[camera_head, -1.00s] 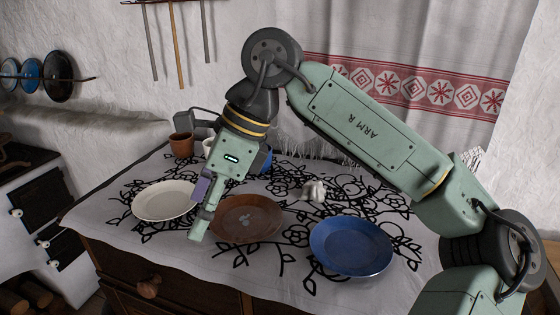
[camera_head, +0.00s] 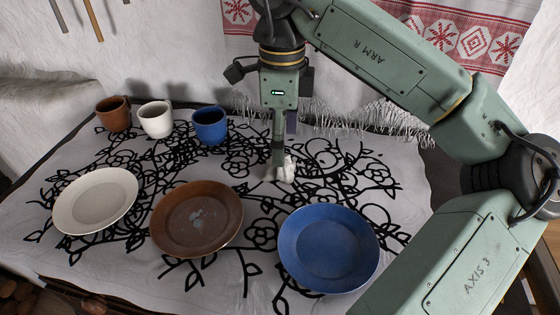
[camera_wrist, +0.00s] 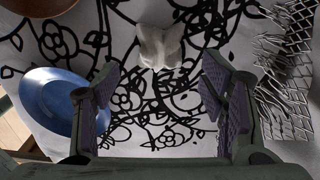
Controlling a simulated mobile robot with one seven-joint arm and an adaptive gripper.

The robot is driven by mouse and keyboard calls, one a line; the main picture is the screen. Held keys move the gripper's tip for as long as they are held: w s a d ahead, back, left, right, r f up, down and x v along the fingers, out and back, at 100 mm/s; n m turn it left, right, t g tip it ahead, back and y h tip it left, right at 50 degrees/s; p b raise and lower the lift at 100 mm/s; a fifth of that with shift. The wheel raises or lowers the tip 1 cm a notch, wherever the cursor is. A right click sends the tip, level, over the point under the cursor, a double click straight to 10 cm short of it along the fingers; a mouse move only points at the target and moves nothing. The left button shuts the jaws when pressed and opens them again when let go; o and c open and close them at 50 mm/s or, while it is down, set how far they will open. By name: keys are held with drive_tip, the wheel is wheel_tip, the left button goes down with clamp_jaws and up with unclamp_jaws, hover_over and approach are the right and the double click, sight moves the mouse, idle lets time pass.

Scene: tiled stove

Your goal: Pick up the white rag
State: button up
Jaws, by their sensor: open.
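The white rag (camera_head: 288,170) is a small crumpled heap on the patterned tablecloth, behind the plates. In the head view my gripper (camera_head: 279,170) is pointed down in front of it and hides part of it. In the wrist view the rag (camera_wrist: 160,46) lies at the top middle, beyond the fingertips and between their lines. My gripper (camera_wrist: 160,88) is open there, with its purple-padded fingers wide apart and nothing between them. I cannot tell the exact height of the fingertips above the cloth.
A white plate (camera_head: 96,200), a brown plate with pale stains (camera_head: 180,232) and a blue plate (camera_head: 328,248) stand in front. Brown (camera_head: 114,114), white (camera_head: 156,120) and blue (camera_head: 210,126) mugs stand at the back left. A fringed curtain (camera_head: 375,118) hangs behind.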

sight(285, 174)
drive_tip(key=shift+a+f+p, duration=0.15)
drive_tip(key=shift+f+p, duration=0.65)
drive_tip(key=shift+f, duration=1.85)
drive_tip(key=c, duration=1.1)
